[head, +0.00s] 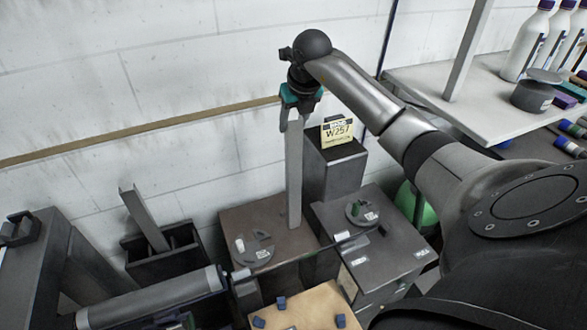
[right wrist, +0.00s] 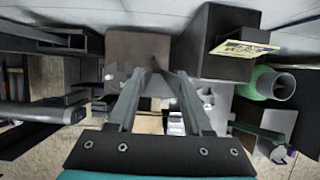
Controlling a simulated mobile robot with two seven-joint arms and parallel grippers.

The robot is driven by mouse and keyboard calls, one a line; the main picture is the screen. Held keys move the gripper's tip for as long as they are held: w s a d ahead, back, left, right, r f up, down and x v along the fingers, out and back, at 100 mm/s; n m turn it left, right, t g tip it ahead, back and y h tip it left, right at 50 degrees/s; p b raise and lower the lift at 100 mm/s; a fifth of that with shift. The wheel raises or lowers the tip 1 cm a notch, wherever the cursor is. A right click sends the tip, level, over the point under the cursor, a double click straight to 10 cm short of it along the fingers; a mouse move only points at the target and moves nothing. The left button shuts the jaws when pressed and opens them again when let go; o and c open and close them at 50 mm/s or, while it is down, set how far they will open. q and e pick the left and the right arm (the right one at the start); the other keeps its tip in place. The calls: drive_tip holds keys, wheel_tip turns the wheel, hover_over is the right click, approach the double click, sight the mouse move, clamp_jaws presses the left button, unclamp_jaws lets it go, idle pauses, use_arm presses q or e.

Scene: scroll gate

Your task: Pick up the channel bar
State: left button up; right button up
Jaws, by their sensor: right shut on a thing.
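My right gripper (head: 299,97), with teal parts, is high in the middle of the head view and points down. It is shut on the upper end of a channel bar (head: 294,175), a long pale grey strip hanging upright. The bar's lower end shows in front of the brown box top; I cannot tell whether it touches. A similar grey channel bar (head: 144,218) leans in a dark open box (head: 160,268) at the left. In the right wrist view my right gripper's fingers (right wrist: 158,75) lean towards each other; the held bar is hard to make out there. My left gripper is not in view.
A brown box (head: 235,222) and a grey box (head: 410,250) with round fittings stand below. A dark block (head: 335,175) carries a yellow W257 sign (head: 337,131). A shelf (head: 425,85) with bottles is at the right.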

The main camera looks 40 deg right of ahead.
clamp_jaws()
drive_tip(key=shift+r, duration=0.1)
idle(0.8)
